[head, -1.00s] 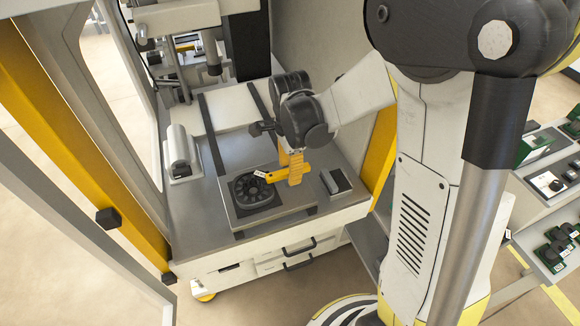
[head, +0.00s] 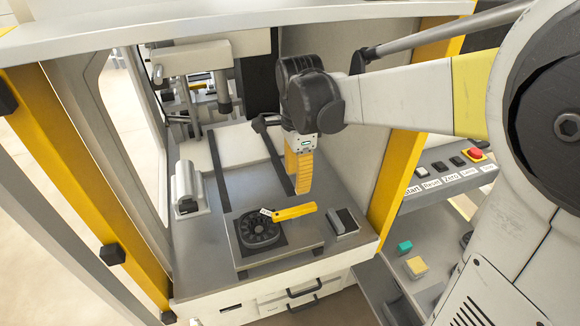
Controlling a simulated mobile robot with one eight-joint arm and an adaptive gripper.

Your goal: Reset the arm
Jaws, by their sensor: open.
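My arm reaches in from the right in the head view, with its dark wrist above the machine's work surface. My gripper (head: 304,190), with yellow fingers, points down over the plate and holds nothing that I can see. Its fingers look like one block from this side, so the gap between them is hidden. A yellow handled tool (head: 295,212) lies below the fingertips, its left end over a black round slotted part (head: 259,230). The fingers appear apart from the tool.
The round part sits on a grey plate (head: 285,255). A dark block (head: 344,222) is at right and a grey cylinder device (head: 186,188) at left. Yellow posts (head: 82,180) frame the opening. A button panel (head: 450,175) with a red button is at right.

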